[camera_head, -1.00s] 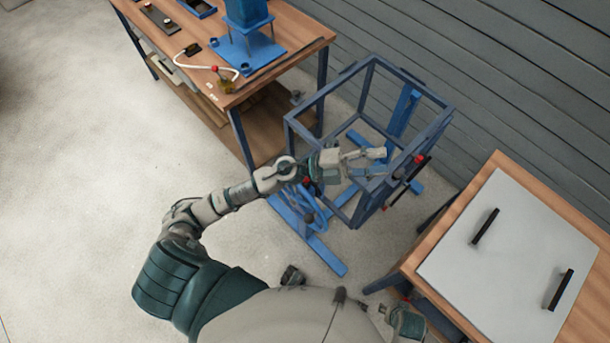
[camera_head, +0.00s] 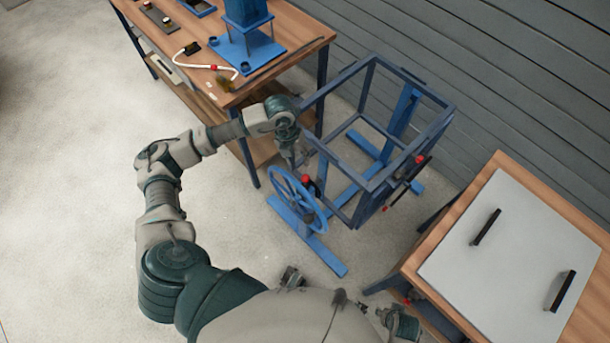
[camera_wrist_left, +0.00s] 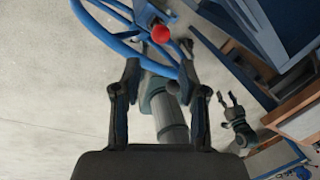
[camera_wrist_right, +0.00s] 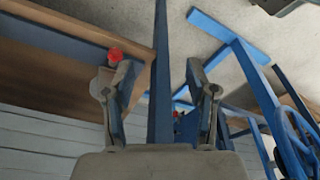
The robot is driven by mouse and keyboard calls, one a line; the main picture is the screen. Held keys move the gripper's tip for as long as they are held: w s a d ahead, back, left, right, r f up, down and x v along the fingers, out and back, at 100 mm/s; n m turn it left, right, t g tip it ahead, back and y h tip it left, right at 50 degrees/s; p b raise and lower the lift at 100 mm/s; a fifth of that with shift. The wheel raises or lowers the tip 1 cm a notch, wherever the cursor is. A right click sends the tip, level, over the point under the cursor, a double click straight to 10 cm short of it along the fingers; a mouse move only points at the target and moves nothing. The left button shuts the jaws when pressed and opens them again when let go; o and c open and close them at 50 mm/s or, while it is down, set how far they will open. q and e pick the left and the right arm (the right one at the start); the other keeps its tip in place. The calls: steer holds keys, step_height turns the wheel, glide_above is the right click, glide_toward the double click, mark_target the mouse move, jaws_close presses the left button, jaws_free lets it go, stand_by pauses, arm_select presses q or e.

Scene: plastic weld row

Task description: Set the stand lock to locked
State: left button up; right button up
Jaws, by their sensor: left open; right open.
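The blue stand (camera_head: 328,257) carries a blue spoked handwheel (camera_head: 297,202) and a red knob (camera_head: 306,180), which looks like the stand lock's handle; its setting cannot be read. No contact is visible. In the head view, my left gripper (camera_head: 290,158) points down above the wheel. My right gripper (camera_wrist_right: 158,75) is open, with a blue bar (camera_wrist_right: 161,110) showing between its fingers.
A dark blue open frame (camera_head: 345,165) stands on the stand, with another red knob (camera_head: 420,159) on its right side. A wooden workbench (camera_head: 290,30) is behind; a table with a grey panel (camera_head: 510,250) and two black handles is at right. Floor at left is clear.

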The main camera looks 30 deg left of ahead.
mark_target(304, 176)
arm_select(q)
steer(key=f, duration=0.3)
steer(key=d+f+b, duration=0.1)
steer(key=f, duration=0.3)
steer(key=d+f, duration=0.1)
steer(key=f, duration=0.2)
steer(key=shift+w+f, duration=0.15)
steer(key=shift+w, duration=0.1)
steer(key=shift+f, duration=0.45)
arm_select(e)
step_height(304, 176, up, 5)
arm_select(q)
jaws_close()
arm_select(e)
steer(key=shift+d, duration=0.1)
